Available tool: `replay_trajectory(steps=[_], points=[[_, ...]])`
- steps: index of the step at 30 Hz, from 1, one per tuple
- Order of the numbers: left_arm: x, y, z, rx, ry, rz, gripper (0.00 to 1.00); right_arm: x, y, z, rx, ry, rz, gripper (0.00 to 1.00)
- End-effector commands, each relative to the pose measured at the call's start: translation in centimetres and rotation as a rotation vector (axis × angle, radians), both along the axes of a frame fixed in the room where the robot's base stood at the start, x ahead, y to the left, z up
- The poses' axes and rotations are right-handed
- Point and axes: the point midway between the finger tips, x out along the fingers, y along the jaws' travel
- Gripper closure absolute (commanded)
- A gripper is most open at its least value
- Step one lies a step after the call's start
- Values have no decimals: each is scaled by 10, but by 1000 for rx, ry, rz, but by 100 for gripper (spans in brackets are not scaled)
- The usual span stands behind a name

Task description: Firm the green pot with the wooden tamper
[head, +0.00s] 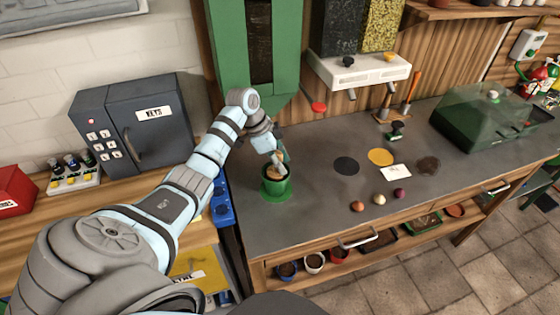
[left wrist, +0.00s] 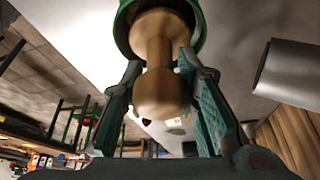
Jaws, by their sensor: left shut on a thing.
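The green pot (head: 275,185) stands on a green mat or saucer (head: 271,198) at the left part of the grey bench top. My left gripper (head: 279,155) is over the pot, shut on the wooden tamper (head: 276,168). In the left wrist view the tamper (left wrist: 160,92) sits between the two fingers of the gripper (left wrist: 162,95), its far end inside the rim of the green pot (left wrist: 203,20). Whether the tamper touches the soil is hidden. My right gripper is not in view.
A black disc (head: 346,166), a yellow disc (head: 381,157), a white card (head: 396,172) and several small bulbs (head: 380,199) lie to the right. A white dispenser (head: 357,72) hangs behind. A dark safe (head: 135,122) stands left.

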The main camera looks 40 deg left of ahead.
Motion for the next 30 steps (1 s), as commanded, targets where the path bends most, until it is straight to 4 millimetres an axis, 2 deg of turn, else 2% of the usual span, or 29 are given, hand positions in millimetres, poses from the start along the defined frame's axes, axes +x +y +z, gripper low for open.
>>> replay_trajectory(steps=[30], points=[[0, 0, -8, -1, 1, 0, 94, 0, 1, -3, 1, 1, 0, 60]])
